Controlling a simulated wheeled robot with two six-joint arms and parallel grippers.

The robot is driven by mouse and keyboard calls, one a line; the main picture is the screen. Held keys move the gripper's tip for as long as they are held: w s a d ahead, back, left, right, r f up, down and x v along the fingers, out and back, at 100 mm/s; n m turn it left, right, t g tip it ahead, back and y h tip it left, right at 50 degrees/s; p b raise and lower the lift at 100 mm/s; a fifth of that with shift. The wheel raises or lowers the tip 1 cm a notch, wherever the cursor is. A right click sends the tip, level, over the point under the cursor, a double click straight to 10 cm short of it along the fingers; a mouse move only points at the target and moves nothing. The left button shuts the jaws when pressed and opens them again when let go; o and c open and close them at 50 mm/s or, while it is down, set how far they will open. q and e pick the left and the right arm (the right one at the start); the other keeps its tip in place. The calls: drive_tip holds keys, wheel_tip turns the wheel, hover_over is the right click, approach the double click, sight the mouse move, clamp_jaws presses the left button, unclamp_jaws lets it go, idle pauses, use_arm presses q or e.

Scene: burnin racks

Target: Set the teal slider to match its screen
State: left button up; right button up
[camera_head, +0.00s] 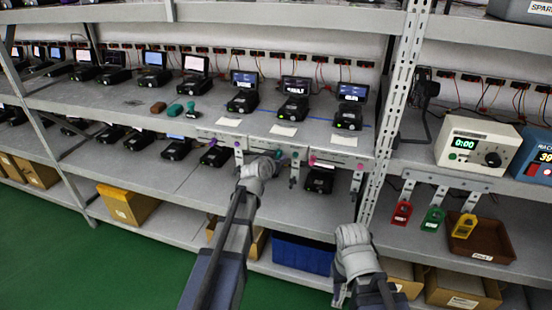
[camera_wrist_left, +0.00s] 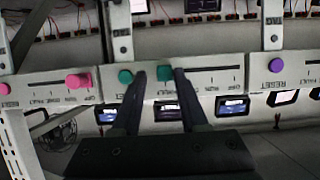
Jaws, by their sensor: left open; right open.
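A round teal button (camera_wrist_left: 125,76) lies just outside the left finger. The middle screen (camera_head: 295,85) above seems to read FAULT, in small text. My right gripper (camera_head: 352,236) is open, low and away from the panels.
Neighbouring panels carry a pink knob (camera_wrist_left: 78,81) and a purple button (camera_wrist_left: 276,65). Metal brackets flank the teal panel. A shelf upright (camera_head: 392,110) stands to the right. Several small devices stand on the shelves; a blue bin (camera_head: 303,254) is below.

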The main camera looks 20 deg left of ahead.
use_arm(q)
drive_tip(key=shift+o, duration=1.1)
drive_tip(key=p+v, duration=0.3)
drive_tip(key=v, duration=0.4)
drive_tip(key=shift+s, duration=0.4)
drive_tip(key=shift+r, duration=0.15)
